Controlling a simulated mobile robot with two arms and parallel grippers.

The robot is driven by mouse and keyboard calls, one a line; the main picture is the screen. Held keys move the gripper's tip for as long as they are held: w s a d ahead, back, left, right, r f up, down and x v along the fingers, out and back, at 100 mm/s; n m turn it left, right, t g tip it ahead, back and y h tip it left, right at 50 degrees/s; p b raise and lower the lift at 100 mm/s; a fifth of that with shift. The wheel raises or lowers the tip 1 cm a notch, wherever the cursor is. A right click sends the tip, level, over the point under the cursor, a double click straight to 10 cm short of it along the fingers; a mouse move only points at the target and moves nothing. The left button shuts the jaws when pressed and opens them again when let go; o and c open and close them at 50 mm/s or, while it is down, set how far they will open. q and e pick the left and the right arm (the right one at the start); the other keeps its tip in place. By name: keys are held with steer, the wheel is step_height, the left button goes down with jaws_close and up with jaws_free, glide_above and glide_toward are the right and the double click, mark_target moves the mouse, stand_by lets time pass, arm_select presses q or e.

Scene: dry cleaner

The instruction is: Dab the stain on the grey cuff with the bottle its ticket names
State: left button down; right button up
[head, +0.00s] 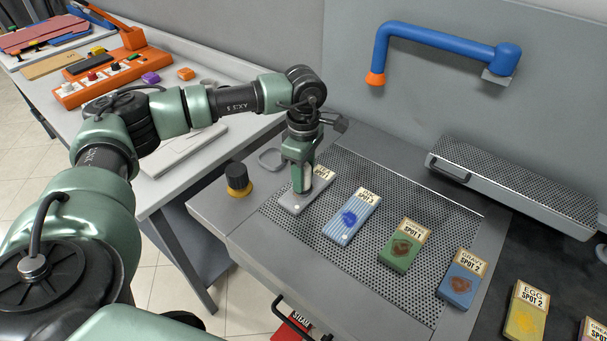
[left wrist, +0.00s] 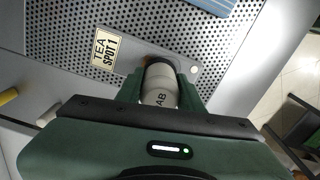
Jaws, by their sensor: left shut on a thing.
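The grey cuff (head: 292,201) lies at the left end of the perforated board. Its ticket (left wrist: 106,47) reads "TEA SPOT 1" in the left wrist view; the cuff shows there too (left wrist: 137,50). My left gripper (head: 302,182) points down over the cuff, shut on a pale bottle (left wrist: 160,83). Only the letters "AB" of the bottle's print show, so its name cannot be read. The bottle's dark tip end is at the cuff, but I cannot tell whether it touches. The stain is hidden behind bottle and gripper. My right gripper is out of view.
A striped blue cuff (head: 350,217), a green cuff (head: 402,248), a blue cuff (head: 459,285) and a yellow cuff (head: 525,315) lie to the right. A dark, amber-based object (head: 238,181) stands left. A blue pipe arm (head: 440,43) juts from the wall behind.

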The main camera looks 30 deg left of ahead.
arm_select(q)
steer(key=shift+r+p, duration=1.7)
steer(key=shift+r, duration=1.6)
steer(key=shift+s+f, duration=0.1)
steer(key=shift+f, duration=0.05)
